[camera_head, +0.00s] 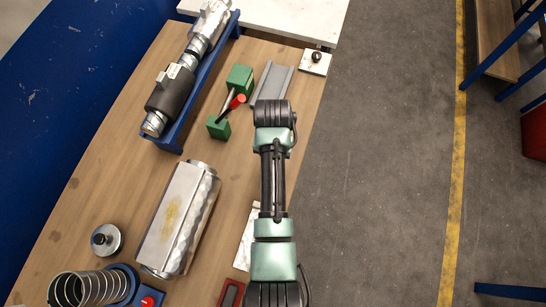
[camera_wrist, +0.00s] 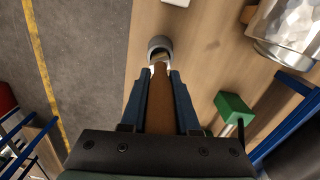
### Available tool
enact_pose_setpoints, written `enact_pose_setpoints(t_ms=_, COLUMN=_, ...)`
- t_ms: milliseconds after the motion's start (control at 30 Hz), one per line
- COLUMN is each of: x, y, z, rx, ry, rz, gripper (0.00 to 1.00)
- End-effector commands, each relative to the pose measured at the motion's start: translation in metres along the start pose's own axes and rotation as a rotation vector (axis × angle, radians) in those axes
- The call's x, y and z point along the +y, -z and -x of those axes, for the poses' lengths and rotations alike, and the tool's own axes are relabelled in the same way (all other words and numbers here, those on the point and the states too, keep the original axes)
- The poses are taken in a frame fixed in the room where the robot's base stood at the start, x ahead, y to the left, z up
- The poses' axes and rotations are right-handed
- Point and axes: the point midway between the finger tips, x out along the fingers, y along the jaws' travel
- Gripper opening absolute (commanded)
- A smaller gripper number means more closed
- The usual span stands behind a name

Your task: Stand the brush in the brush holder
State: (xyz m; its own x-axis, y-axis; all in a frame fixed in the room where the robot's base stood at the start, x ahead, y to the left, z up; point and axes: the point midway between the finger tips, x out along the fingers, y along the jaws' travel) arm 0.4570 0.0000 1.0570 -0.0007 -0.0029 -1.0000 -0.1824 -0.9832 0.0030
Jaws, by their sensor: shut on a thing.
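In the wrist view my gripper (camera_wrist: 158,74) has its two blue fingers closed on the brush (camera_wrist: 157,105), a brown, flat-looking piece lying lengthwise between them. The brush's far end, with a paler tip, overlaps a round grey cup, which looks like the brush holder (camera_wrist: 158,42), near the bench edge. I cannot tell whether the tip is inside the cup or only above it. In the head view my arm hides the fingers, the brush and the holder.
Left of my arm in the head view are a green clamp-like tool with a red knob (camera_head: 218,128), a metal duct (camera_head: 180,220) and a blue rack with a duct assembly (camera_head: 176,125). A grey channel (camera_head: 272,84) lies behind. Floor (camera_head: 390,150) is open at right.

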Motion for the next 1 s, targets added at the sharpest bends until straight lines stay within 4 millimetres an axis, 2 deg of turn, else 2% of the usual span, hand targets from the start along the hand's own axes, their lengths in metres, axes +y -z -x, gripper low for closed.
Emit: enact_pose_setpoints(t_ms=1000, x=0.000, y=0.000, z=-0.026, rx=0.001, ry=0.000, rz=0.000, gripper=0.00)
